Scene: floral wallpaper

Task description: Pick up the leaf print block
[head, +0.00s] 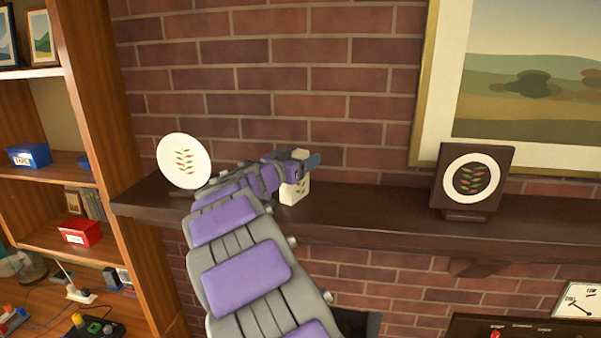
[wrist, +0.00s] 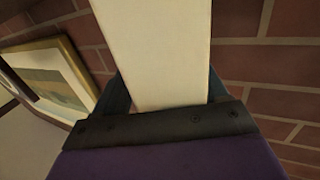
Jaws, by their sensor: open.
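A cream block (head: 295,192) stands upright on the dark mantel, partly hidden behind my gripper (head: 303,165). No leaf print shows on its visible faces, so I cannot tell for sure that it is the leaf print block. In the wrist view the cream block (wrist: 155,50) fills the space between the dark fingers of my gripper (wrist: 167,90), one on each side. The fingers are open around it; I cannot tell whether either touches it.
A white round plate with a leaf print (head: 183,160) stands on the mantel (head: 370,215) to the left. A dark framed leaf plate (head: 472,180) stands to the right. The brick wall (head: 265,100) is close behind. A wooden shelf (head: 95,100) borders the left.

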